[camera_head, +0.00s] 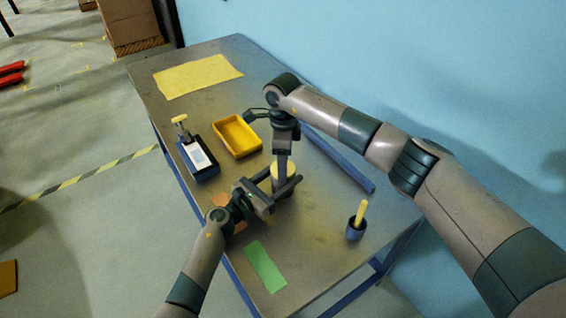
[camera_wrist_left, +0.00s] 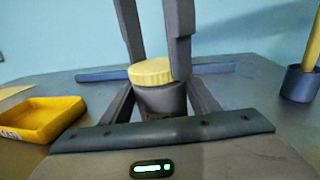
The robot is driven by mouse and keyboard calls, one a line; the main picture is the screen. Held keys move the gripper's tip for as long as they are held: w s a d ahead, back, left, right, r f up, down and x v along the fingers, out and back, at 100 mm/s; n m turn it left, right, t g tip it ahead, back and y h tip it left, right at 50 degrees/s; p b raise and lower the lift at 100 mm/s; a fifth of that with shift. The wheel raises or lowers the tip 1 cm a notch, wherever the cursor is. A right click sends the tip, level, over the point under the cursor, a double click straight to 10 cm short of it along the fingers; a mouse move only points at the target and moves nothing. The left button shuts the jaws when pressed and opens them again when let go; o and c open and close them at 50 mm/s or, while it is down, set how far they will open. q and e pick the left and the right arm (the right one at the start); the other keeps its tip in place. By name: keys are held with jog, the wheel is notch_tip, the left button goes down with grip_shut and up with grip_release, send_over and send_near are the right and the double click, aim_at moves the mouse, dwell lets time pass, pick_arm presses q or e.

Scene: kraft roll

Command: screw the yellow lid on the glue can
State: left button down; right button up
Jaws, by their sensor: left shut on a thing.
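The glue can (camera_head: 281,187) is a dark grey cylinder standing on the table; its side also shows in the left wrist view (camera_wrist_left: 160,101). My left gripper (camera_head: 283,186) is shut on the can, with one finger on each side. The yellow lid (camera_wrist_left: 151,71) sits on top of the can and looks slightly tilted in the left wrist view; how far its thread is engaged is hidden. My right gripper (camera_wrist_left: 158,62) points down from above, its fingers at opposite sides of the lid. Whether they press on it cannot be told.
A blue cup with a yellow stick (camera_head: 355,230) stands at right. A green sheet (camera_head: 265,266) lies in front, a yellow sheet (camera_head: 190,79) at the back. A blue bar (camera_head: 345,165) lies along the wall side.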

jog(key=m, duration=1.3)
jog(key=shift+m, duration=0.4)
jog(key=o, duration=1.2)
jog(key=shift+r, duration=2.2)
jog(key=shift+r, duration=0.1)
jog(key=shift+c, duration=0.6)
